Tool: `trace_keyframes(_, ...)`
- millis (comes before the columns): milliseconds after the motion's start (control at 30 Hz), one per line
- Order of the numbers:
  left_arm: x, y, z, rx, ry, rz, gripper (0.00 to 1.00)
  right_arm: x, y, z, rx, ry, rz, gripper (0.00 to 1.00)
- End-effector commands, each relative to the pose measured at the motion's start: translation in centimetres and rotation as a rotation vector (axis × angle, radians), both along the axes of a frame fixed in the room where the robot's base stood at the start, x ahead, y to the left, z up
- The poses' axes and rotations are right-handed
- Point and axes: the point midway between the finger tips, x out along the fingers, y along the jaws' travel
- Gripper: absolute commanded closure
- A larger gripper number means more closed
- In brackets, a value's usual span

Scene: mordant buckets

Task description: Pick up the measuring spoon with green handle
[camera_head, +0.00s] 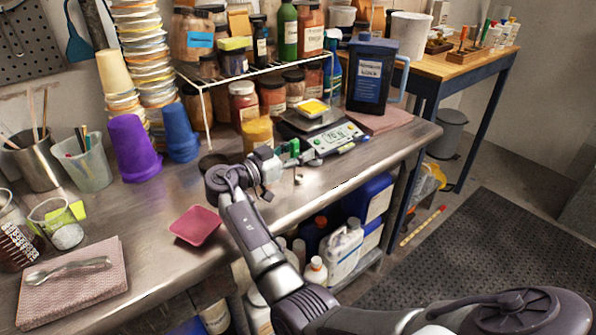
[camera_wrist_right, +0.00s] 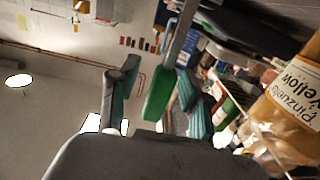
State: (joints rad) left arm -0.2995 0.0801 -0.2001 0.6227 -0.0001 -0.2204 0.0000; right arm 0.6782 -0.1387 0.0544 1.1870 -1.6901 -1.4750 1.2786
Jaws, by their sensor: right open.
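The measuring spoon with green handle shows in the right wrist view as a green handle (camera_wrist_right: 159,92) with a grey metal shaft running up from it. In the head view a small green part (camera_head: 293,146) shows at the fingertips, in front of the scale; the spoon's bowl cannot be made out. My right gripper (camera_head: 284,158) is open over the metal counter. In the wrist view its two teal-padded fingers (camera_wrist_right: 155,95) stand on either side of the green handle, which appears to lie between them, not clamped. My left gripper is not in view.
The digital scale (camera_head: 333,137) with a yellow-topped dish stands just beyond the gripper. A yellow jar (camera_head: 258,133) and a wire rack (camera_head: 205,95) of jars stand behind. A pink tray (camera_head: 195,225) lies nearer. A folded cloth (camera_head: 95,295) bears a metal utensil. Bare counter lies between.

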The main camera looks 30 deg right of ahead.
Motion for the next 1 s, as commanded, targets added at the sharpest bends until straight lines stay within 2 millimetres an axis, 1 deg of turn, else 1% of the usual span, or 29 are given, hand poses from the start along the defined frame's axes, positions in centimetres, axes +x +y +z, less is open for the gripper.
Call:
trace_keyframes(33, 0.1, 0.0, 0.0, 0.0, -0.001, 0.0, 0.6, 0.0, 0.0, 0.0, 0.0, 0.0, 0.0, 0.55)
trace_keyframes(300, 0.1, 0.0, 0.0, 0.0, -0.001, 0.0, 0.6, 0.0, 0.1, 0.0, 0.0, 0.0, 0.0, 1.0)
trace_keyframes(600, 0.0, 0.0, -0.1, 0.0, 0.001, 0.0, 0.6, 0.0, 0.1, 0.1, 0.0, 0.0, 0.0, 1.0)
trace_keyframes(733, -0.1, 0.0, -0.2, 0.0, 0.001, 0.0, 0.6, 0.0, 0.1, 0.6, 0.0, -0.003, 0.0, 1.0)
trace_keyframes(867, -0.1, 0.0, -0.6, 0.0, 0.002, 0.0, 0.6, 0.0, 0.1, 2.0, 0.0, -0.006, 0.0, 1.0)
trace_keyframes(967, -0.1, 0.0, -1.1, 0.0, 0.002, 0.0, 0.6, 0.0, 0.1, 3.9, -0.001, -0.008, 0.0, 1.0)
trace_keyframes(1000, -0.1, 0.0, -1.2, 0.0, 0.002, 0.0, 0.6, -0.5, -0.3, 4.4, 0.0, -0.007, -0.003, 1.0)
